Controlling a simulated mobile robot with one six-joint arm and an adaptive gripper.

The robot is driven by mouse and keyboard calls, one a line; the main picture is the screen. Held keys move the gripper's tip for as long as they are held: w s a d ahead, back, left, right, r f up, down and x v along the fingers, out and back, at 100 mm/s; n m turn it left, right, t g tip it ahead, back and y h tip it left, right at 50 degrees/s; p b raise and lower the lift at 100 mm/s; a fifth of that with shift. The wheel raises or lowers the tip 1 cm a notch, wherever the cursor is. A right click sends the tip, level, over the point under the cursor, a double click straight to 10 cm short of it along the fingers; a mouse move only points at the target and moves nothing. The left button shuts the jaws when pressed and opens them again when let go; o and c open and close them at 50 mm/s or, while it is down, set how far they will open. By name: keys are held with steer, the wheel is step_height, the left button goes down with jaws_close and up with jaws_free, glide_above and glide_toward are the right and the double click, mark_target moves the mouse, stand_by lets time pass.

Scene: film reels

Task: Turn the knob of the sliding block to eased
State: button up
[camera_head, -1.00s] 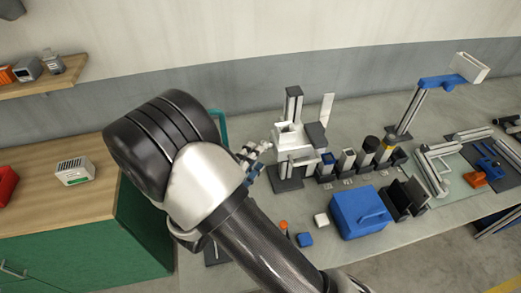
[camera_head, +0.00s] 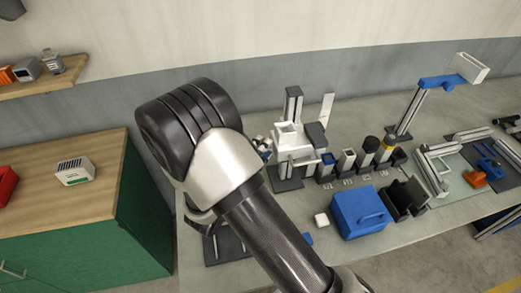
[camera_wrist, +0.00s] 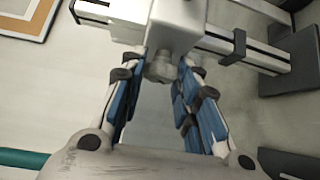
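The sliding block (camera_head: 295,152) is a white piece on a dark upright post (camera_head: 293,102) at the back of the bench, with a white open-topped box above it. In the wrist view the white block (camera_wrist: 178,22) is at the top centre. A round grey knob (camera_wrist: 160,68) sticks out of it towards me. My gripper (camera_wrist: 164,58) is open, its blue-padded fingers on either side of the knob, with gaps visible. In the head view my gripper (camera_head: 262,146) is at the left of the block, mostly hidden by my arm. I cannot read any knob marking.
A row of small dark holders (camera_head: 347,162) stands right of the block. A lamp-like arm (camera_head: 440,82) stands further right. A green cabinet (camera_head: 145,220) is at left.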

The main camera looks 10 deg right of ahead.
steer(key=c, duration=0.5)
steer(key=shift+r+p, duration=0.15)
steer(key=shift+p, duration=0.15)
steer(key=shift+w+r+n+g+y+p, duration=0.15)
steer(key=shift+n+g+y+p, duration=0.3)
steer(key=shift+n+g+p, duration=0.85)
steer(key=shift+w+r+n+g+y+p, duration=0.15)
steer(key=shift+n+g+y+p, duration=0.6)
steer(key=shift+p, duration=0.9)
steer(key=shift+w+r+n+g+y+p, duration=0.1)
steer(key=shift+r+n+g+y+p, duration=0.1)
steer(key=shift+n+g+p, duration=0.9)
steer(key=shift+f+m+g+p, duration=0.1)
steer(key=shift+m+g+p, duration=0.15)
steer(key=shift+g+p, duration=0.25)
steer(key=shift+s, duration=0.1)
